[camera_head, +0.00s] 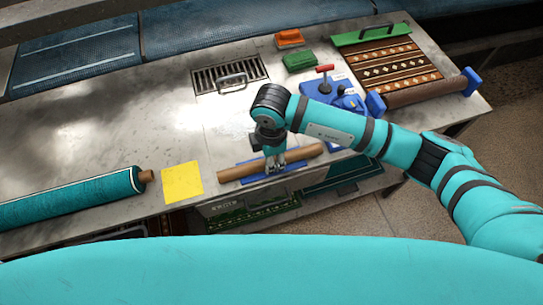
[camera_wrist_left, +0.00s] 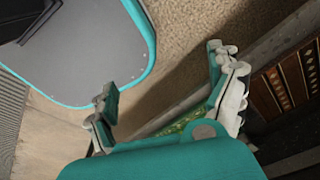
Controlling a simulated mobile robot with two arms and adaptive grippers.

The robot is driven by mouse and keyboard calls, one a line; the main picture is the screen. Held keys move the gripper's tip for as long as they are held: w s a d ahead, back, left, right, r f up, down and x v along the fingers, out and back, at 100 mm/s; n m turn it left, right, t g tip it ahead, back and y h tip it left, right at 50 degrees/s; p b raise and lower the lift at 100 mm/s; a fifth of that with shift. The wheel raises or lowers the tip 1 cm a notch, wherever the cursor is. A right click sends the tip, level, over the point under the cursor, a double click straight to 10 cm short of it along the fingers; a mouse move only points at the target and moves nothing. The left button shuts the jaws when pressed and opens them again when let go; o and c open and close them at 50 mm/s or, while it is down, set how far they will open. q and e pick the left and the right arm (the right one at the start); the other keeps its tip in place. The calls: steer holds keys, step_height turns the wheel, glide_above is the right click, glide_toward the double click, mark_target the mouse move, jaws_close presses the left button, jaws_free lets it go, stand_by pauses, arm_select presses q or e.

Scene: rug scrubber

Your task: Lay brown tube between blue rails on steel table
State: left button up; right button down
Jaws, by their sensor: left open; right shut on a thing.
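The brown tube (camera_head: 236,172) lies lengthwise near the front edge of the steel table (camera_head: 100,140). Blue pieces, seemingly the blue rails (camera_head: 250,179), show along its front and back sides. The tube looks low between them, but whether it rests on the table is hard to tell. My right gripper (camera_head: 275,167) points down and is shut on the tube near its middle, hiding that part. My left gripper (camera_wrist_left: 165,80) shows only in the left wrist view, open and empty above the floor.
A yellow cloth (camera_head: 182,182) and a rolled teal rug (camera_head: 75,197) lie left of the tube. Behind are a drain grate (camera_head: 230,76), a green block (camera_head: 299,61), an orange block (camera_head: 289,38), a red-handled blue device (camera_head: 322,88) and a patterned rug (camera_head: 390,65).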

steer(key=c, duration=1.4)
jaws_free()
arm_select(q)
steer(key=shift+s+a+f, duration=0.1)
steer(key=shift+s+f, duration=0.05)
steer(key=shift+s, duration=0.8)
arm_select(e)
steer(key=o, duration=0.4)
arm_select(q)
steer(key=shift+w+f+b, duration=0.15)
steer(key=shift+f+b, duration=0.6)
steer(key=shift+w+f+b, duration=0.15)
steer(key=shift+f+b, duration=0.55)
arm_select(e)
step_height(320, 180, up, 12)
steer(key=shift+r, duration=0.1)
